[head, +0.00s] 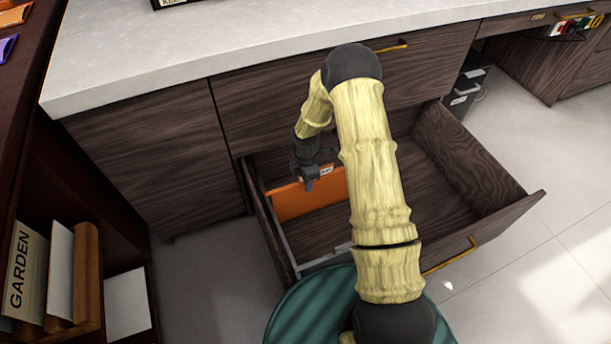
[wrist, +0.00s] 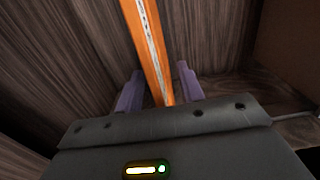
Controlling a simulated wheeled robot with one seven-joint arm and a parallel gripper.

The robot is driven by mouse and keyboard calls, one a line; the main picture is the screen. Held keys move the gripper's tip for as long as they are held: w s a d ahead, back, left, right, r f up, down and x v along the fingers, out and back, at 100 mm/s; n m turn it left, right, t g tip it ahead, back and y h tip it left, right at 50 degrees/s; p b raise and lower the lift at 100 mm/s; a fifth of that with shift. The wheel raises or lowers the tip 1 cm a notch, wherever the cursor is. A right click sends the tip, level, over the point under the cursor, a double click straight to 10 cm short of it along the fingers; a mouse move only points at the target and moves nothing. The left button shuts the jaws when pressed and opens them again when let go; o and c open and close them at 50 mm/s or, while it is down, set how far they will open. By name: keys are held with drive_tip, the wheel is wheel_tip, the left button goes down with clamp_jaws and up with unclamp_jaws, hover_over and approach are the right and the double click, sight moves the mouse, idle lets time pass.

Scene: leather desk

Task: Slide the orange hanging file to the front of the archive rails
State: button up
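The orange hanging file (head: 310,196) stands upright across the back left part of the open drawer, with a pale label tab near its top. Its top edge also shows in the wrist view (wrist: 150,55). My gripper (head: 311,184) is over the file's top edge. In the wrist view, its two purple fingers (wrist: 158,88) are open on either side of the file, with narrow gaps visible. A grey archive rail (head: 284,243) runs along the drawer's left side. My arm hides the file's right end and part of the drawer.
The drawer's wooden front (head: 490,232) and side walls bound the space. The drawer floor in front of the file looks clear where visible. A pale countertop (head: 250,45) lies above. A shelf with a GARDEN binder (head: 22,270) stands at left; a teal round seat (head: 315,305) is close in front.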

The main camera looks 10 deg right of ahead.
drive_tip(key=shift+c, duration=0.2)
clamp_jaws()
drive_tip(key=s+d+b, duration=0.1)
drive_tip(key=s+d, duration=0.1)
drive_tip(key=s, duration=0.8)
drive_tip(key=s+d+b, duration=0.1)
drive_tip(key=s+d, duration=0.1)
drive_tip(key=s, duration=0.8)
idle(3.3)
drive_tip(key=shift+o, duration=0.2)
unclamp_jaws()
